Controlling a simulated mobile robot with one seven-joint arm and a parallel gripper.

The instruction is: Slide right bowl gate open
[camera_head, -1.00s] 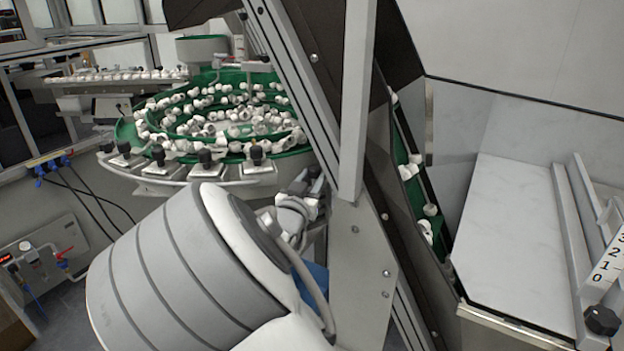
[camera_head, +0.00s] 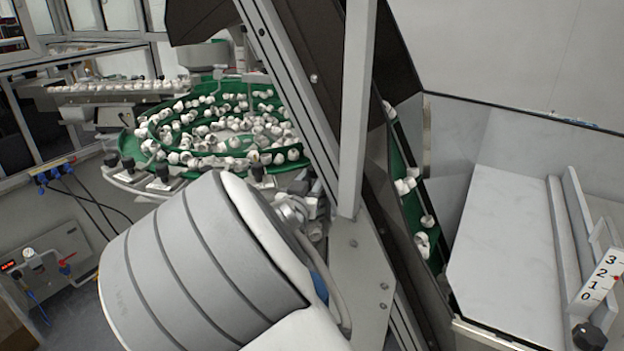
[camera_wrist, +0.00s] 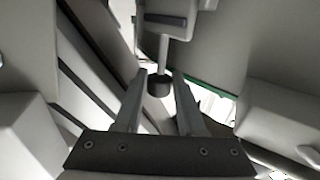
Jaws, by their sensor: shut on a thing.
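In the wrist view, my gripper (camera_wrist: 159,76) has its two grey fingers on either side of a black knob (camera_wrist: 160,87) and is shut on it. The knob sits at the end of a thin grey rod that comes from a grey block (camera_wrist: 167,20) at the top. I take this knob to be the handle of the right bowl gate; the gate plate itself cannot be made out. In the head view, the green bowl (camera_head: 127,146) full of white caps stands behind my arm. My gripper and the held knob are hidden there.
A slanted grey frame post (camera_head: 353,110) stands right beside my arm. A green inclined conveyor (camera_head: 411,205) carries caps behind it. At right are a pale hopper surface (camera_head: 505,260), a 0-to-3 scale (camera_head: 602,277) and a black knob (camera_head: 589,337). More black knobs (camera_head: 163,172) line the bowl's front.

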